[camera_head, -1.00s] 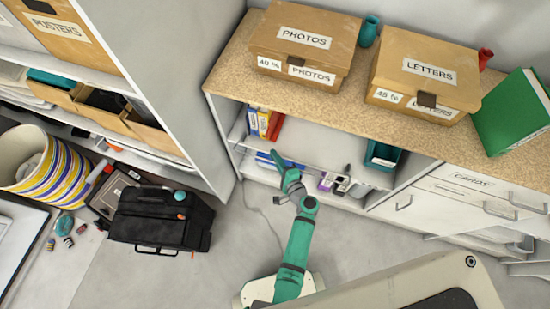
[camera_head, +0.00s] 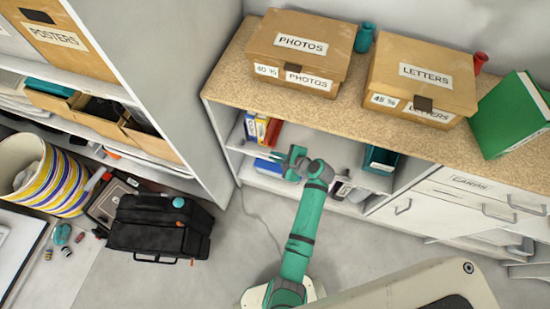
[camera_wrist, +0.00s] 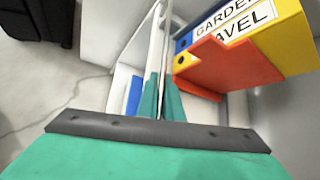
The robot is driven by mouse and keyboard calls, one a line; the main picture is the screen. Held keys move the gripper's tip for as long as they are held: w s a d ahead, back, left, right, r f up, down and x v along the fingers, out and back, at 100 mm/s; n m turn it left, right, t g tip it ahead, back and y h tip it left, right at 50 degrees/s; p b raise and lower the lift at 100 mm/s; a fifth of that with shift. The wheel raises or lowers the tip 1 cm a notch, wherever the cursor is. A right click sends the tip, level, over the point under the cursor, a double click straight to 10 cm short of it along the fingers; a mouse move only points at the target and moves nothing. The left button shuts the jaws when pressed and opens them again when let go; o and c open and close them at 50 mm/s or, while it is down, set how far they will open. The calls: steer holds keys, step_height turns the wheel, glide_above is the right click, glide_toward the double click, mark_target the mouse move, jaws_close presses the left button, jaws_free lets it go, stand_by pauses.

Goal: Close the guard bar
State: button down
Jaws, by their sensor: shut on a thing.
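The guard bar (camera_wrist: 165,65) is a thin pale bar that runs up the middle of the wrist view, along the front of the open shelf. My gripper (camera_wrist: 161,88) is shut on it, with one teal finger on each side. In the head view, my gripper (camera_head: 262,154) is at the left part of the open bay under the counter, just below the binders. Most of the bar is hidden behind my arm there, and I cannot tell its exact angle.
A teal bin (camera_head: 380,162) stands farther right on the shelf. The bay's left side panel (camera_head: 222,135) is close by.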

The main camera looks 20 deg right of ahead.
steer(key=shift+w+d+m+g+y, duration=0.1)
steer(key=shift+w+m+g+y, duration=0.15)
steer(key=shift+g, duration=0.3)
steer(key=shift+w+d+m+g+y, duration=0.15)
steer(key=shift+m+g+y, duration=0.2)
steer(key=shift+g, duration=0.2)
steer(key=c, duration=2.2)
jaws_free()
steer(key=shift+w, duration=0.1)
steer(key=v, duration=1)
steer(key=shift+d+r, duration=0.25)
